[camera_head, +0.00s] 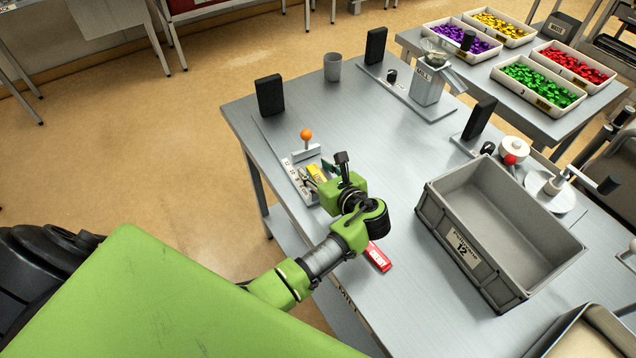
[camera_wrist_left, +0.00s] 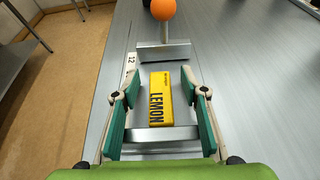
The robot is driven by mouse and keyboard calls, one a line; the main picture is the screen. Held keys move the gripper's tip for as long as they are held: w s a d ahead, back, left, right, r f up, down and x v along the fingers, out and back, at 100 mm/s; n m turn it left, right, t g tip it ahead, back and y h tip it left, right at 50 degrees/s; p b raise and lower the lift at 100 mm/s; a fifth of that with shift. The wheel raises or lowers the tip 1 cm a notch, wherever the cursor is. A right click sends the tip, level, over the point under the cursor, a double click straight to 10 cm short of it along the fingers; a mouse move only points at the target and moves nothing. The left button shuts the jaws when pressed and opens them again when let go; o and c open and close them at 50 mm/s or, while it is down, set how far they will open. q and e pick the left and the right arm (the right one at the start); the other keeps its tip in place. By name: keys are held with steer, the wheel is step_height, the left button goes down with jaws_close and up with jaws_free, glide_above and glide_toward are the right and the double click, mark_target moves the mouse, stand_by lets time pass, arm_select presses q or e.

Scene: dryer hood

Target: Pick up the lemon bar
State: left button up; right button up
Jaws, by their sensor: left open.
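The lemon bar (camera_wrist_left: 161,97) is a yellow block with the dark word LEMON on it. In the left wrist view it stands between the two fingers of my left gripper (camera_wrist_left: 159,105), which is open with a gap on each side of the bar. In the head view only part of the lemon bar (camera_head: 317,173) shows beside my left gripper (camera_head: 340,170), which is over the table's left part and hides some of it. My right gripper is not in view.
A metal stop with an orange ball (camera_head: 306,135) stands just beyond the bar. A red bar (camera_head: 378,257) lies near my left arm. A grey crate (camera_head: 432,208) stands to the right. Black blocks, a grey cup (camera_head: 332,67) and a dispenser (camera_head: 428,85) stand farther back.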

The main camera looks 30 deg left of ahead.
arm_select(q)
steer(key=shift+w+a+f, duration=0.15)
steer(key=shift+a+f, duration=0.05)
steer(key=shift+a, duration=0.1)
steer(key=shift+r, duration=0.1)
jaws_close()
